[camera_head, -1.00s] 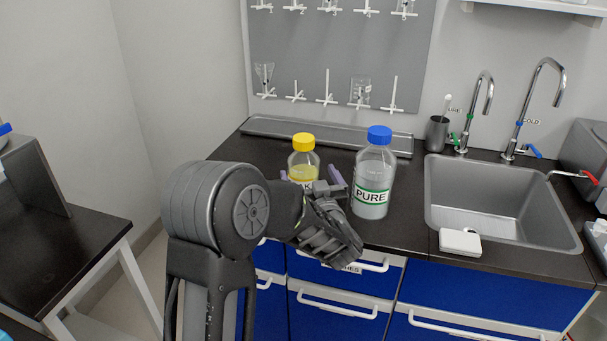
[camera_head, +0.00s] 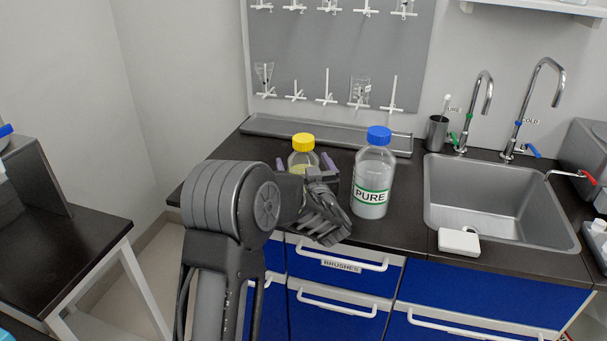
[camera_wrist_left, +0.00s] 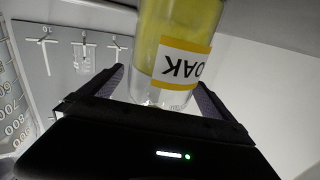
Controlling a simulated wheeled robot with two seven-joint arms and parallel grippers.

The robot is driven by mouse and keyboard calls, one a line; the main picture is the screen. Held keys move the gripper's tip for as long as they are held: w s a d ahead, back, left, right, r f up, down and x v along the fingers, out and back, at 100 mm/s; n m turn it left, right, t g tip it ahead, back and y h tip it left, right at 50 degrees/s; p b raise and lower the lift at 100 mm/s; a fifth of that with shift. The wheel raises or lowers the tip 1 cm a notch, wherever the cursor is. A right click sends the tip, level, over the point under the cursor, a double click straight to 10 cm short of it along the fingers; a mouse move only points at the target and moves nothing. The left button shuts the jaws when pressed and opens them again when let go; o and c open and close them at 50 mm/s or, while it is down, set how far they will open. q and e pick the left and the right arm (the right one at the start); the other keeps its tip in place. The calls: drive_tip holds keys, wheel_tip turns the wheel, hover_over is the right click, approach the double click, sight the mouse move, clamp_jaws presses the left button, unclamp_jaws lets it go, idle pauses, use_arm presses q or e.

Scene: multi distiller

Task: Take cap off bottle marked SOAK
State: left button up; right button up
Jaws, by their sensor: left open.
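The SOAK bottle (camera_head: 303,158) holds yellow liquid and stands upright on the dark counter. Its yellow cap (camera_head: 303,142) is on top. My left gripper (camera_head: 304,164) is open in front of the bottle, with one lavender finger on each side of the bottle's body, below the cap. It hides the bottle's lower part and label in the head view. In the left wrist view, the bottle (camera_wrist_left: 178,50) appears upside down between the two spread fingers, with its SOAK label partly readable; the cap is out of that view. My right gripper is not in view.
A PURE bottle (camera_head: 373,172) with a blue cap stands close on the right. A metal tray (camera_head: 270,127) lies behind along the wall. A sink (camera_head: 480,195) and a small white box (camera_head: 459,242) are farther right.

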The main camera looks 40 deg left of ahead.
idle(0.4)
use_arm(q)
drive_tip(key=c, duration=2.1)
drive_tip(key=shift+r, duration=0.15)
